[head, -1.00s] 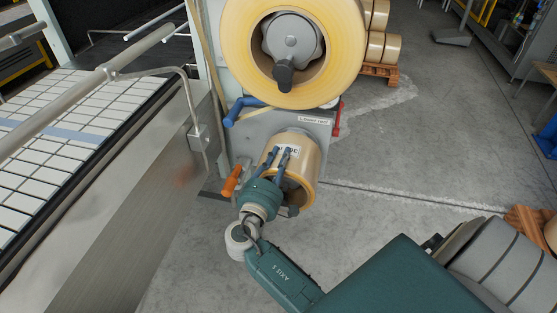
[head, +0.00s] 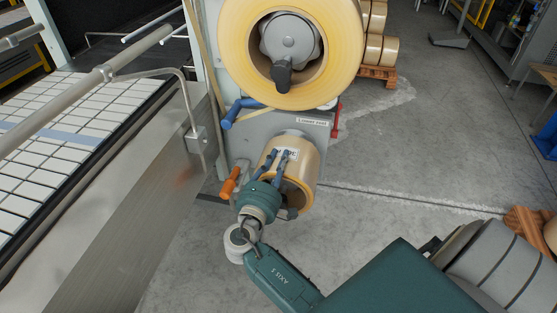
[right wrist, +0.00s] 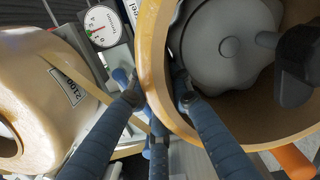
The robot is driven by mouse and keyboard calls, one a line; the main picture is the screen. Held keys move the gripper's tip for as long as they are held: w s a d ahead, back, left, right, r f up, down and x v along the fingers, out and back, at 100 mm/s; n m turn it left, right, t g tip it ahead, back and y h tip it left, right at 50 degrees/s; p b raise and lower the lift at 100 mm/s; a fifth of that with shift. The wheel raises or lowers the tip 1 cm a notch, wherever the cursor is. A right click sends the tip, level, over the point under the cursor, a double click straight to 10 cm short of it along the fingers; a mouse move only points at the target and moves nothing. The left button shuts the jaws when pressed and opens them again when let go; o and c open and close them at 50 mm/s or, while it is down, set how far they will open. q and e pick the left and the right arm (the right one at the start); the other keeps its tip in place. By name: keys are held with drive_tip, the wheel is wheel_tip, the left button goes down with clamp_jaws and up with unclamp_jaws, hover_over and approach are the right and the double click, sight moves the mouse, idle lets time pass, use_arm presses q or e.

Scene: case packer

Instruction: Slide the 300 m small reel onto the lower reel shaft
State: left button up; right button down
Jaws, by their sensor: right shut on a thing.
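My right gripper (head: 280,160) is shut on the reel's wall (right wrist: 153,65), with two fingers outside and one inside the bore. My left gripper is not in view.
The big yellow reel (head: 235,75) hangs just above on its own shaft. Blue (head: 238,112), orange (head: 230,183) and red (head: 336,120) handles surround the lower reel's grey housing. A metal conveyor edge (head: 150,190) runs along the left.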

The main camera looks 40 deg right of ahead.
drive_tip(key=shift+r, duration=0.25)
drive_tip(key=c, duration=1.5)
unclamp_jaws()
drive_tip(key=shift+s+a+f, duration=0.1)
drive_tip(key=shift+f, duration=0.25)
drive_tip(key=v, duration=1.2)
drive_tip(key=shift+r, duration=0.25)
